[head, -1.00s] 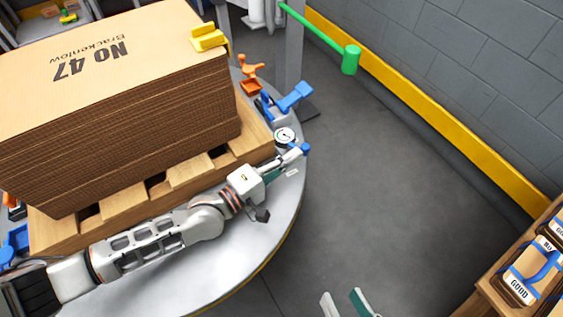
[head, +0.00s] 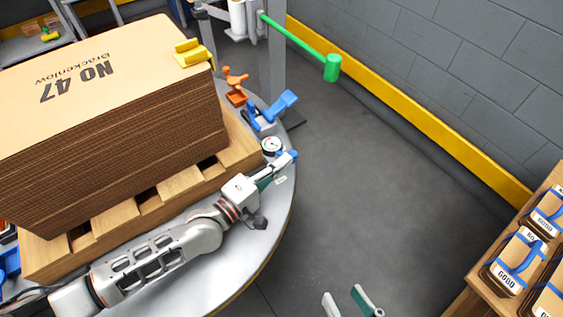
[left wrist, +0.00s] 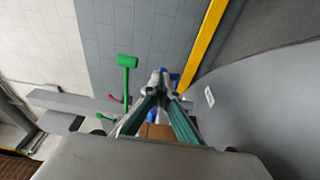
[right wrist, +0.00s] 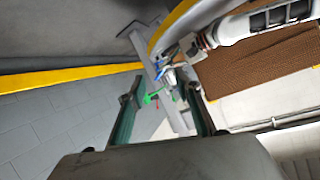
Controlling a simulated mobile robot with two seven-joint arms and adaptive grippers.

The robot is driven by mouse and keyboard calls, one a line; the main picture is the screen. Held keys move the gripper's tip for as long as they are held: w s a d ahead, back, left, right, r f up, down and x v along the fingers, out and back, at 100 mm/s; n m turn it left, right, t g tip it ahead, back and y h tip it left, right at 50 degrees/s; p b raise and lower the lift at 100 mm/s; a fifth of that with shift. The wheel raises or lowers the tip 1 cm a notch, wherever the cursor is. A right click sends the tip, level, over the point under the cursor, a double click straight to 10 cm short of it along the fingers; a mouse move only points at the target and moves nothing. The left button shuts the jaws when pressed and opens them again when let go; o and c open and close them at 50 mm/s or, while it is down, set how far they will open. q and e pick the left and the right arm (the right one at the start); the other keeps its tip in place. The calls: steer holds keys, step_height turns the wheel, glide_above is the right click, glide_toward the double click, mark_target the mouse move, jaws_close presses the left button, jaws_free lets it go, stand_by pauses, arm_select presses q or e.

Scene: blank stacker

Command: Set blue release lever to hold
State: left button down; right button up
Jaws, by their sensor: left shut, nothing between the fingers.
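A blue angled lever (head: 282,103) stands at the far right rim of the round grey table (head: 190,290). A smaller blue knob (head: 291,155) sits by the round gauge (head: 271,146). I cannot tell for sure which is the release lever. My left gripper (head: 284,163) is shut and empty, its fingertips right at the knob; contact is unclear. In the left wrist view, blue (left wrist: 175,77) shows just beyond the closed fingertips (left wrist: 160,90). My right gripper (head: 348,299) is open and empty above the floor; its spread fingers also show in the right wrist view (right wrist: 160,110).
A cardboard stack (head: 110,90) on a wooden pallet (head: 165,195) fills the table. An orange part (head: 236,85) and a green hammer-shaped arm (head: 333,68) are beyond the gauge. A wooden shelf (head: 470,303) with labelled items is at right. The floor between is clear.

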steer(key=shift+w+r, duration=0.1)
steer(key=shift+r, duration=0.05)
arm_select(q)
steer(key=shift+d+p, duration=0.1)
steer(key=shift+p, duration=0.2)
steer(key=shift+r+n+t+y, duration=0.1)
steer(key=shift+n+t+y, duration=0.2)
arm_select(e)
steer(key=shift+w+d+r+n, duration=0.1)
steer(key=shift+w+d+n, duration=0.1)
steer(key=shift+d+n, duration=0.35)
arm_select(q)
steer(key=shift+d+p, duration=0.1)
steer(key=shift+p, duration=0.2)
arm_select(e)
steer(key=shift+d+r, duration=0.1)
steer(key=shift+d, duration=0.15)
